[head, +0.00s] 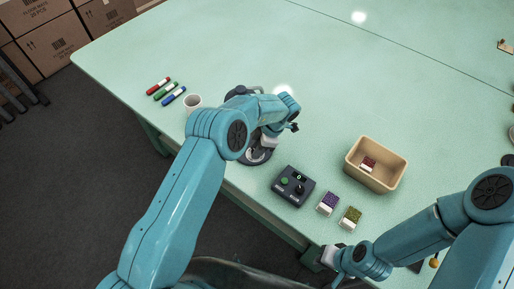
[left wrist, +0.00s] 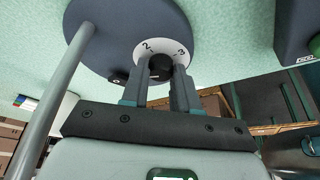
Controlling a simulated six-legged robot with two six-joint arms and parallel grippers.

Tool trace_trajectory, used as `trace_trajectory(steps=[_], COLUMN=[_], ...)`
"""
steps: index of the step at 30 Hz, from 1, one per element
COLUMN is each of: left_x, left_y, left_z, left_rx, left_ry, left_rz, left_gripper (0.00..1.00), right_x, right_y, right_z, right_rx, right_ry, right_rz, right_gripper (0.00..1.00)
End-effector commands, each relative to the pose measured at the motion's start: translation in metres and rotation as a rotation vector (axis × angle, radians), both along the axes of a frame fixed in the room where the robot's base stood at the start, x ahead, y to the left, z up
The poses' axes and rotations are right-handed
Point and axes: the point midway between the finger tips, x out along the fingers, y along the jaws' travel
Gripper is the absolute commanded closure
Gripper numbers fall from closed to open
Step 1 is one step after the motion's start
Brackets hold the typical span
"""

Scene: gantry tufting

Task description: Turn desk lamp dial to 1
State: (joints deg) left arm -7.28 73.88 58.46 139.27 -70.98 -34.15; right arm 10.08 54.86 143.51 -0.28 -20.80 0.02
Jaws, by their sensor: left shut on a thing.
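The desk lamp's dark round base (left wrist: 105,30) fills the top of the left wrist view, with a grey stem (left wrist: 55,100) at left. On it is a white dial plate (left wrist: 163,43) with the marks 2 and 3 showing; other marks are hidden. My left gripper (left wrist: 168,68) is shut on the black dial knob (left wrist: 163,64). Which mark the knob points to cannot be seen. In the head view the lamp base (head: 256,156) is partly hidden by my left arm and gripper (head: 263,148). My right gripper (head: 328,258) is by the table's front edge, its fingers unclear.
A dark control box (head: 293,186) with a green button stands right of the lamp. Purple (head: 327,203) and olive (head: 349,217) small packs and a tan bin (head: 395,183) lie further right. The back is mostly clear.

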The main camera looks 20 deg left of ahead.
Motion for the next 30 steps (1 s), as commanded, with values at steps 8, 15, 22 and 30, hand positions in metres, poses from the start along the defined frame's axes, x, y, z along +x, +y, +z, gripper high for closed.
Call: trace_trajectory(steps=[8,15,22,30], left_x=[0.001,0.000,0.004,0.015], left_y=[0.000,0.000,-0.006,-0.031], left_z=[0.001,0.001,0.015,0.078], left_rx=[0.001,0.001,0.000,-0.002], left_ry=[-0.003,-0.001,-0.005,-0.008], left_rz=[-0.001,-0.002,-0.002,-0.003], left_gripper=[0.48,0.45,0.45,0.45], right_x=[0.000,0.000,0.000,0.000], right_y=[0.000,0.000,0.000,0.000], right_z=[0.000,0.000,-0.006,-0.021], right_rx=[0.000,0.000,0.000,0.000], right_ry=[0.000,0.000,0.000,0.000], right_rz=[0.000,0.000,0.000,0.000], right_gripper=[1.00,1.00,1.00,1.00])
